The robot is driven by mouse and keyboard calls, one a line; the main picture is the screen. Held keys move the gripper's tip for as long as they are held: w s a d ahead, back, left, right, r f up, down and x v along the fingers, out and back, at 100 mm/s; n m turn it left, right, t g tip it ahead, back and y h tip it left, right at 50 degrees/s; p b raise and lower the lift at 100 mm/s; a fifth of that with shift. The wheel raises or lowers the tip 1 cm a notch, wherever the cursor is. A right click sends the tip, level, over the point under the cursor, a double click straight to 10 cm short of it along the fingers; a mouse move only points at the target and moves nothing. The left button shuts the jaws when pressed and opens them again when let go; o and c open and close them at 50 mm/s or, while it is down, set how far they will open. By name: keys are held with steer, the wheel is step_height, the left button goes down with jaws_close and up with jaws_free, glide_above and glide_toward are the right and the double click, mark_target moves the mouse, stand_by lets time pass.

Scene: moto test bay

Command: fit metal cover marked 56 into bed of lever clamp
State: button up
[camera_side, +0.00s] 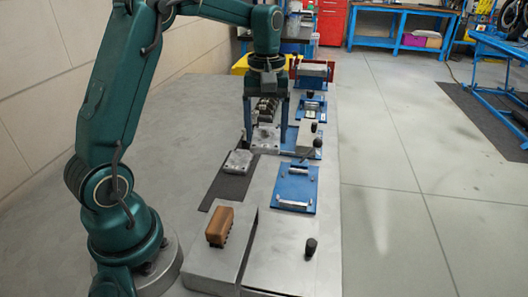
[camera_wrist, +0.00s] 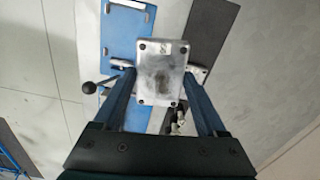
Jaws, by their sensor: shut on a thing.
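My gripper (camera_side: 265,134) is shut on a flat, square metal cover (camera_side: 264,145), gripped by opposite edges. In the wrist view the cover (camera_wrist: 160,75) lies between the two fingers, with a hole near each corner and a small mark at the top that is too small to read. A second metal cover (camera_side: 238,161) lies on the dark mat (camera_side: 226,187), left of the held one. Blue-based clamp fixtures stand along the bench: a near one (camera_side: 296,190), one beside my gripper (camera_side: 291,142) and one farther back (camera_side: 313,107). The fingers and held cover partly hide the middle one.
A brown brush-like block (camera_side: 219,226) sits on a grey metal box (camera_side: 221,262) in front. A black knob (camera_side: 310,246) stands at the front right. A red fixture (camera_side: 313,70) and a yellow object (camera_side: 241,64) are at the back.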

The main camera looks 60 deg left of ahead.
steer(key=shift+m, duration=0.8)
steer(key=w+d+f, duration=0.1)
steer(key=d, duration=0.1)
steer(key=w+d+f, duration=0.1)
steer(key=w+d, duration=0.1)
steer(key=w+d+f, duration=0.1)
steer(key=d+f, duration=0.1)
steer(key=shift+w, duration=0.15)
steer(key=shift+f, duration=2.6)
steer(key=shift+f, duration=0.35)
steer(key=o, duration=1.4)
steer(key=shift+o, duration=0.2)
steer(key=shift+r, duration=0.1)
step_height(320, 180, up, 7)
